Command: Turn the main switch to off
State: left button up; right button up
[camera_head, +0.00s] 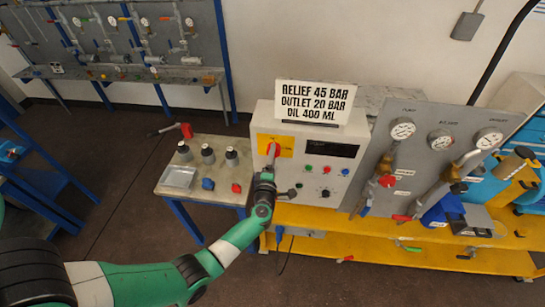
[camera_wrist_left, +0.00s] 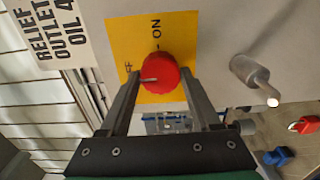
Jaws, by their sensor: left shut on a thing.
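The main switch is a red round knob (camera_head: 273,149) on a yellow plate (camera_head: 286,146) on the front of the light-grey control box (camera_head: 322,187). In the left wrist view the knob (camera_wrist_left: 160,73) sits between the two fingers of my left gripper (camera_wrist_left: 160,88), which is shut on it. The white mark on the knob points left in that view, toward the partly hidden OFF label (camera_wrist_left: 128,72). The ON label (camera_wrist_left: 156,34) is above the knob there. In the head view my left gripper (camera_head: 269,165) reaches the knob from below. My right gripper is not in view.
A sign (camera_head: 316,101) stands on top of the box. A grey metal post (camera_wrist_left: 252,77) sticks out beside the plate in the wrist view. A small table (camera_head: 213,187) with several fittings stands left of the box. A gauge panel (camera_head: 428,150) stands to the right.

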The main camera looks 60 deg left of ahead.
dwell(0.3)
pick_arm(q)
jog(key=o, duration=1.4)
jog(key=p+v, duration=0.1)
jog(key=v, duration=1)
jog(key=shift+s+d+p, duration=0.25)
jog(key=shift+p, duration=0.15)
